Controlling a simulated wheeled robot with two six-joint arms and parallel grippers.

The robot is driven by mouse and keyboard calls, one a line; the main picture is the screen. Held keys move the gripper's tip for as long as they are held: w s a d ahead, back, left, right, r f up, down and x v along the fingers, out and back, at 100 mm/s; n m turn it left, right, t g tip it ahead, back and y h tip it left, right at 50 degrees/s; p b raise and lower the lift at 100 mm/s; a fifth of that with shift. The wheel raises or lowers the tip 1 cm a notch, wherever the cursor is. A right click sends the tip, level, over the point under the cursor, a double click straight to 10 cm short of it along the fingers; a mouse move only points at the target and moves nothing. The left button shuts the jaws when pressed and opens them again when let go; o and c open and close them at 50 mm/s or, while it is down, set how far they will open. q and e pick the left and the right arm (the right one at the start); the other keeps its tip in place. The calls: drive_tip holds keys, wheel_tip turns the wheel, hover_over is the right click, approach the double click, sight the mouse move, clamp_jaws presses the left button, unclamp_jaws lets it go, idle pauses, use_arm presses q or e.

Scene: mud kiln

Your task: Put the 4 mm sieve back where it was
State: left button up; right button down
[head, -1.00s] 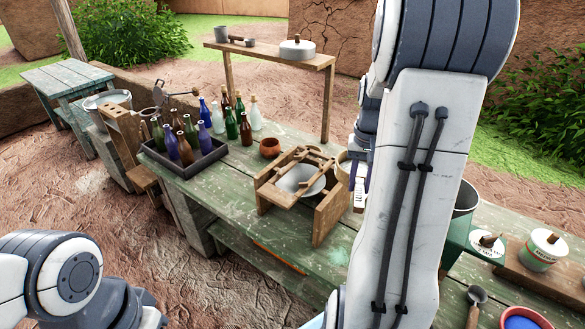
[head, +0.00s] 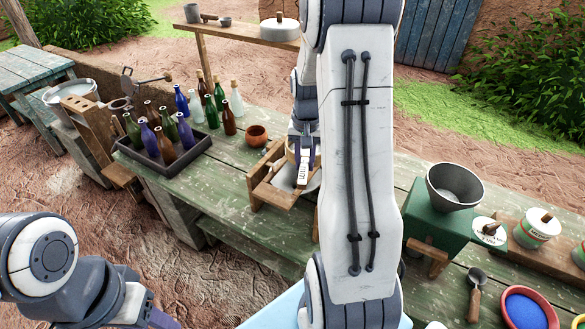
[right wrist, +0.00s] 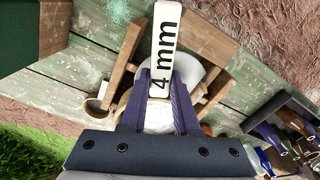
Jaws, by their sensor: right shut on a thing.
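The 4 mm sieve is known by its white "4 mm" tag (right wrist: 165,48), which stands in front of my right gripper (right wrist: 158,90) in the right wrist view. The gripper is shut on the sieve's tag end. In the head view my right gripper (head: 304,165) is over the wooden stand (head: 264,172), with a tan rim beside it that seems to be the sieve. The stand holds a pale bowl (head: 284,180) under its rails. My forearm hides the stand's right side.
A dark tray (head: 165,165) of several bottles and an orange pot (head: 257,135) stand left of the stand.

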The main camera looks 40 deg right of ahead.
drive_tip(key=w+f+p, duration=0.1)
drive_tip(key=f, duration=0.1)
drive_tip(key=w+a+f, duration=0.1)
drive_tip(key=a+f+p, duration=0.1)
drive_tip(key=f, duration=0.1)
drive_tip(key=shift+w+f+p, duration=0.3)
drive_tip(key=shift+w+p, duration=0.05)
drive_tip(key=shift+w, duration=0.05)
drive_tip(key=shift+f, duration=0.25)
drive_tip(key=c, duration=0.7)
unclamp_jaws()
drive_tip(key=shift+o, duration=0.2)
